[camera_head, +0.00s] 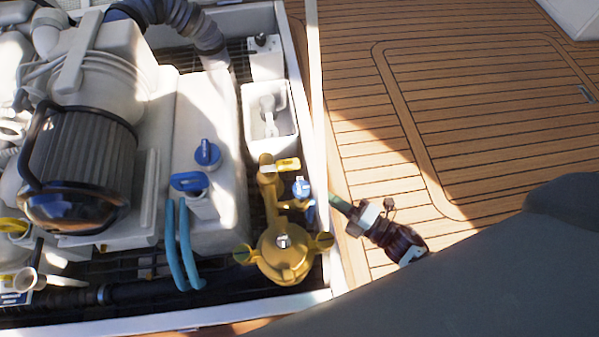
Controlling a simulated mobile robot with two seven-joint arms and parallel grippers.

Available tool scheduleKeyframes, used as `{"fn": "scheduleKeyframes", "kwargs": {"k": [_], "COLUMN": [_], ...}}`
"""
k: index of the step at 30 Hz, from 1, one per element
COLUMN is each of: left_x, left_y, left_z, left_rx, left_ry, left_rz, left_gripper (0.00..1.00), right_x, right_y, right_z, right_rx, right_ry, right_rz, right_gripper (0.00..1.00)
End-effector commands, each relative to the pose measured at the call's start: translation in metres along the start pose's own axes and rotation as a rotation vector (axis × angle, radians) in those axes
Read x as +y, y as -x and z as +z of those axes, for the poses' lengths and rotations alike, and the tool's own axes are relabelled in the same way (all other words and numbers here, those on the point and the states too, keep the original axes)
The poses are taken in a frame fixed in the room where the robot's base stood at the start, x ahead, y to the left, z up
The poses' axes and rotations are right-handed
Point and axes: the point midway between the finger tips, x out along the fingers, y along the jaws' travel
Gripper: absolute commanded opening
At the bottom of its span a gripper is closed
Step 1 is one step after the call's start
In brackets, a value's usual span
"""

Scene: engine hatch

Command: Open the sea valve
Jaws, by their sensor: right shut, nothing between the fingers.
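A brass-coloured fitting (285,262) with side lugs stands in the front right corner of the open engine hatch. A brass pipe (268,190) rises behind it, with a small yellow handle (288,164) pointing right at its top. A small blue handle (302,188) sits just below the yellow one, near the hatch's right wall. Which handle belongs to the sea valve I cannot tell. My right gripper (339,203) is shut and empty, just right of the hatch rim, its tips pointing left towards the blue handle and apart from it. My left gripper is out of view.
The white hatch rim (322,130) runs between the gripper and the fittings. The white engine with a dark ribbed cylinder (85,160), blue caps (207,152) and blue hoses (185,250) fills the left. Open teak deck (480,110) lies to the right.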

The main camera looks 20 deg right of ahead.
Motion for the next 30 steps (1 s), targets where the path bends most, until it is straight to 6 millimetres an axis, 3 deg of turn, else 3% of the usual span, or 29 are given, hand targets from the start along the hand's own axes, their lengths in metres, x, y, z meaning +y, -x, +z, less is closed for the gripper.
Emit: {"fn": "scheduleKeyframes", "kwargs": {"k": [11,30], "left_x": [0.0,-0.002], "left_y": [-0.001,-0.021], "left_z": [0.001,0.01], "left_rx": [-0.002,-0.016], "left_ry": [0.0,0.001], "left_rz": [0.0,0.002], "left_gripper": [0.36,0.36], "right_x": [0.0,-0.001], "right_y": [-0.005,-0.093], "right_z": [0.0,0.0], "right_rx": [-0.001,-0.001], "right_ry": [-0.001,-0.001], "right_rz": [0.001,0.0], "right_gripper": [0.0,0.0]}}
